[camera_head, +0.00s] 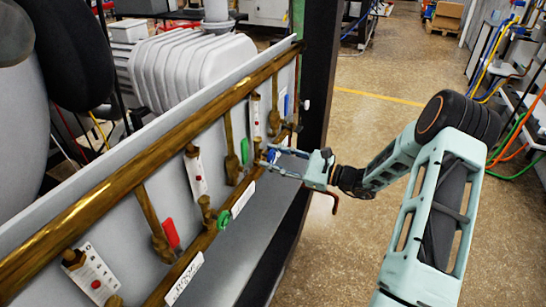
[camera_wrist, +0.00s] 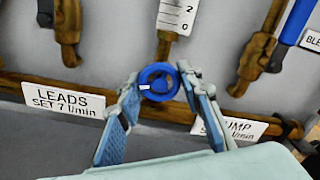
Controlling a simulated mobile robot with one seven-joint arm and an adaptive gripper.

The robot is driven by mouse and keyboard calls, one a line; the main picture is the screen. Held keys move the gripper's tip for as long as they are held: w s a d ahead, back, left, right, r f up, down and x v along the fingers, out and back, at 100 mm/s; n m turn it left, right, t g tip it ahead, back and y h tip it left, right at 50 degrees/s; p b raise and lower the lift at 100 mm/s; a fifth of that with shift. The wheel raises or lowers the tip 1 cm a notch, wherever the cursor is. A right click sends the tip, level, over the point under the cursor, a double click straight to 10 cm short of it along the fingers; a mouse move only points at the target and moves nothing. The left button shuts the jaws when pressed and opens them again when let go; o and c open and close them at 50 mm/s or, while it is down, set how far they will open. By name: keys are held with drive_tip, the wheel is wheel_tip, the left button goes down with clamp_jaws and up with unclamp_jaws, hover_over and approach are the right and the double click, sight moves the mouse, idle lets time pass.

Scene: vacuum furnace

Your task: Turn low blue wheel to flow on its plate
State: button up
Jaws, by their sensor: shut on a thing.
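The low blue wheel (camera_wrist: 160,72) is a small ring with a white mark on its left side, in the middle of the wrist view. It sits at the lower brass pipe (camera_wrist: 100,98). My gripper (camera_wrist: 162,84) is shut on the wheel, one finger at each side. A white plate reading LEADS SET 7 l/min (camera_wrist: 65,100) is left of the wheel. A plate ending in UMP (camera_wrist: 238,128) is to the right, partly hidden by a finger.
A scale card (camera_wrist: 178,14) with 2 and 0 is above the wheel. A green wheel (camera_head: 223,221) is farther left along the pipe. Red (camera_head: 171,233), green (camera_head: 244,150) and blue (camera_head: 286,105) lever handles hang from the upper brass pipe (camera_head: 150,167). The floor at right is open.

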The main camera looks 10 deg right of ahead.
drive_tip(key=o, duration=1.2)
drive_tip(key=v, duration=1.2)
